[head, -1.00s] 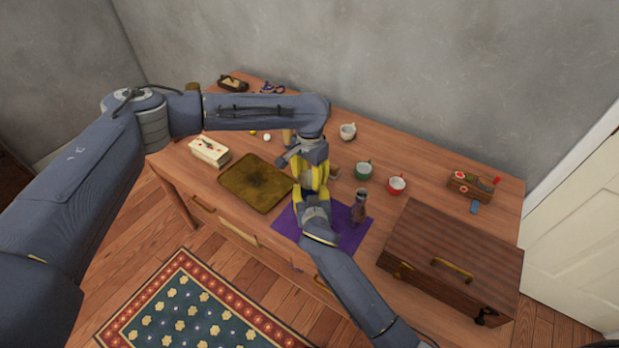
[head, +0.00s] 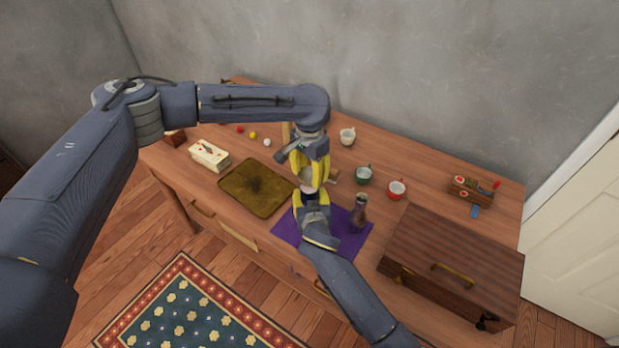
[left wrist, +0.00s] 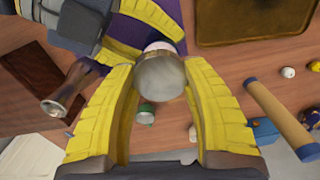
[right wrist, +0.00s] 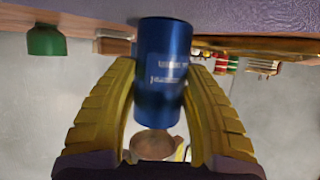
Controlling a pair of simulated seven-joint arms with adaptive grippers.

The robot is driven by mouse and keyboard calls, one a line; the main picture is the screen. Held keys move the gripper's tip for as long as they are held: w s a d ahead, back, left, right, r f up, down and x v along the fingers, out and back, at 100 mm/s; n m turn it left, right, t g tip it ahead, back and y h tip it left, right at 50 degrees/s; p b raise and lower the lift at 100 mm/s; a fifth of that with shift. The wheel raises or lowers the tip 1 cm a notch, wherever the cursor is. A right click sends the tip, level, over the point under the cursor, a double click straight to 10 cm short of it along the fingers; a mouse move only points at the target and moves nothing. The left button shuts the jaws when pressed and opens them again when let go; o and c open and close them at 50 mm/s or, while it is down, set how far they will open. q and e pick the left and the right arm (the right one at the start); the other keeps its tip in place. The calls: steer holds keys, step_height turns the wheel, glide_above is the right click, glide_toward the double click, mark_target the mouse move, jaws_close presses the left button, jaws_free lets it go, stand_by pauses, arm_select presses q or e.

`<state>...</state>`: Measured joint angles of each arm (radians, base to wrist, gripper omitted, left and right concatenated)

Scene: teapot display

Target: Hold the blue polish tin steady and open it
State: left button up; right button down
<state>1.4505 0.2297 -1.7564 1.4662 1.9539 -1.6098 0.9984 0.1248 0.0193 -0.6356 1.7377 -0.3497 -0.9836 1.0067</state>
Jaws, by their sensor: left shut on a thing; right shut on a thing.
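The blue polish tin (right wrist: 163,70) is between the yellow fingers of my right gripper (head: 312,199), which is shut on it over the purple mat (head: 284,234). The right wrist view shows the tin upside down, with a pale label. My left gripper (head: 311,170) is directly above and shut on the round silver lid (left wrist: 161,76). The lid's underside also shows in the right wrist view (right wrist: 153,145), apart from the tin with a small gap.
A dark bottle (head: 359,214) stands on the mat to the right. A stained tray (head: 257,188) lies to the left, a wooden case (head: 455,262) to the right. Green (head: 364,175), red (head: 397,189) and white (head: 347,137) mugs stand behind.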

steer(key=shift+f, duration=0.1)
steer(key=c, duration=0.6)
jaws_free()
